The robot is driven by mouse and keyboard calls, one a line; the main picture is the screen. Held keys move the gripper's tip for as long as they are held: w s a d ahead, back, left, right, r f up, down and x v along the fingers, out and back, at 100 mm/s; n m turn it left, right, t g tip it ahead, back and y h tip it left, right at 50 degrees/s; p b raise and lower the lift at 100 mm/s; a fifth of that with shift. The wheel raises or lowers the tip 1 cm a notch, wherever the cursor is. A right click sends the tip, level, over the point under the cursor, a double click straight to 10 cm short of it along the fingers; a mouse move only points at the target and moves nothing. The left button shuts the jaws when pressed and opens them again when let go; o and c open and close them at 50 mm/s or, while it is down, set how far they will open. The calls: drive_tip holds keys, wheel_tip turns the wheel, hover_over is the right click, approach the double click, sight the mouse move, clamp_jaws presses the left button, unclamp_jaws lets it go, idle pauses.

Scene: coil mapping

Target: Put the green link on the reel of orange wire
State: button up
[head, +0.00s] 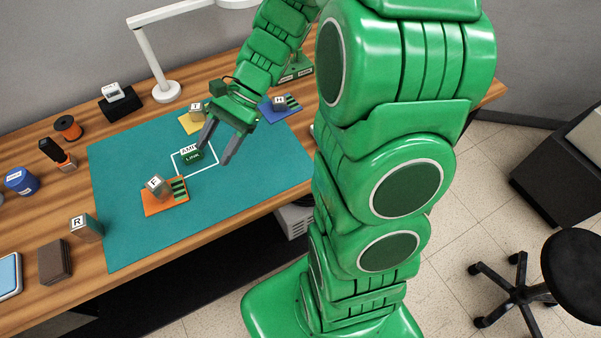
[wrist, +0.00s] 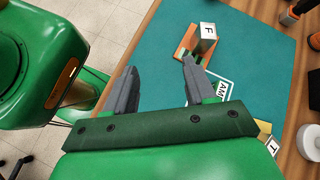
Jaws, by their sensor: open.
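The green link (head: 193,157), a small dark green piece labelled LINK, lies on the teal mat by a white outlined square marked AMP. My gripper (head: 217,147) is open above the mat, with its grey fingers pointing down, just right of the link in the head view. The fingers are apart and nothing shows between them in the wrist view (wrist: 158,68). There the link is mostly hidden by the right finger. The reel of orange wire (head: 68,127) stands on the wooden table at the back left, off the mat.
On the teal mat (head: 115,190) are an orange card (head: 160,206) with an F block, a yellow card with a T block (head: 197,110) and a blue card with an H block (head: 279,103). A white lamp (head: 166,91) stands behind. The mat's left part is clear.

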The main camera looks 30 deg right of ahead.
drive_tip(key=s+d+r+n+h, duration=0.3)
drive_tip(key=s, duration=0.3)
drive_tip(key=s+d+r+n+t+h, duration=0.1)
drive_tip(key=s+d+r+n+h, duration=0.1)
drive_tip(key=s, duration=0.5)
drive_tip(key=s+d+r+n+h, duration=0.3)
drive_tip(key=s+d+n+h, duration=0.1)
drive_tip(key=s+n, duration=0.1)
drive_tip(key=shift+s+r+n+t+h, duration=0.3)
drive_tip(key=shift+s+n, duration=0.1)
drive_tip(key=shift+s, duration=0.5)
drive_tip(key=shift+w, duration=0.1)
drive_tip(key=m+t+y, duration=0.2)
drive_tip(key=m+y, duration=0.2)
drive_tip(key=m, duration=1.4)
hover_over(191, 148)
drive_tip(key=d, duration=0.2)
wheel_tip(191, 148, down, 13)
drive_tip(key=shift+y, duration=0.3)
drive_tip(key=shift+d+x, duration=0.15)
drive_tip(key=shift+x, duration=1.7)
drive_tip(key=shift+d+x, duration=0.1)
drive_tip(key=shift+x, duration=1.8)
drive_tip(key=shift+f, duration=0.1)
